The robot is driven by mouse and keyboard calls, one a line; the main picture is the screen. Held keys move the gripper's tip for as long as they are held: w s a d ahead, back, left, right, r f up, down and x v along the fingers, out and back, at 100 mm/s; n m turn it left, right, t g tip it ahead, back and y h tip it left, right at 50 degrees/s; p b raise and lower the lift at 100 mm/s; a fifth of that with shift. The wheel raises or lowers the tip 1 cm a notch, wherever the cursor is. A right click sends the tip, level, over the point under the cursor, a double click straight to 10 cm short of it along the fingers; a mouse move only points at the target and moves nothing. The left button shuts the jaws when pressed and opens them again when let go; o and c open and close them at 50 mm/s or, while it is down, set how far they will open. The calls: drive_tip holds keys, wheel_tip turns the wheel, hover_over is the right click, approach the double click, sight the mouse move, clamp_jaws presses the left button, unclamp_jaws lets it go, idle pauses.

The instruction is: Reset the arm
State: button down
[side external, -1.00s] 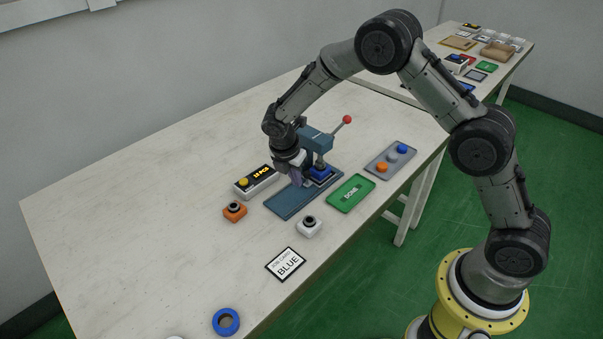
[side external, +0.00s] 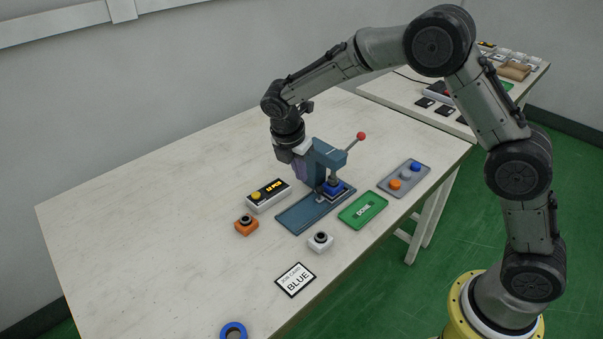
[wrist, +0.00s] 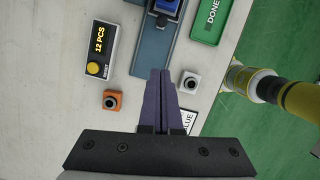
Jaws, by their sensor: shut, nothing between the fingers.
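My gripper (side external: 300,168) is raised above the table, just left of the blue press (side external: 322,160). Its purple fingers (wrist: 160,74) are shut together and hold nothing. In the side view the fingers are partly hidden by the wrist and the press. The press has a lever with a red knob (side external: 361,136). A blue block (side external: 335,186) sits under its head, on the blue base plate (side external: 296,217).
A counter box reading "12 PCS" (wrist: 99,48) and orange (side external: 246,226) and white (side external: 320,242) button blocks surround the press. The table's left is clear.

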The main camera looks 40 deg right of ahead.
wheel_tip(320, 180, up, 11)
drive_tip(key=s+d+m+t, duration=0.1)
drive_tip(key=s+d+t, duration=0.1)
drive_tip(key=d, duration=0.1)
drive_tip(key=s+d+r+m+t+y, duration=0.1)
drive_tip(key=s+r+m, duration=0.1)
drive_tip(key=s+r, duration=0.3)
drive_tip(key=s+d+r+m+t, duration=0.1)
drive_tip(key=s+d+r+m, duration=0.1)
drive_tip(key=s+r+m, duration=0.3)
drive_tip(key=s+a+f+m+y, duration=0.1)
drive_tip(key=s+f+m, duration=0.2)
drive_tip(key=s+m, duration=0.3)
drive_tip(key=s+a+f+m+t+y, duration=0.1)
drive_tip(key=s+f+m, duration=0.2)
drive_tip(key=s, duration=1)
drive_tip(key=m, duration=0.3)
drive_tip(key=shift+s+f, duration=0.2)
drive_tip(key=shift+s, duration=0.05)
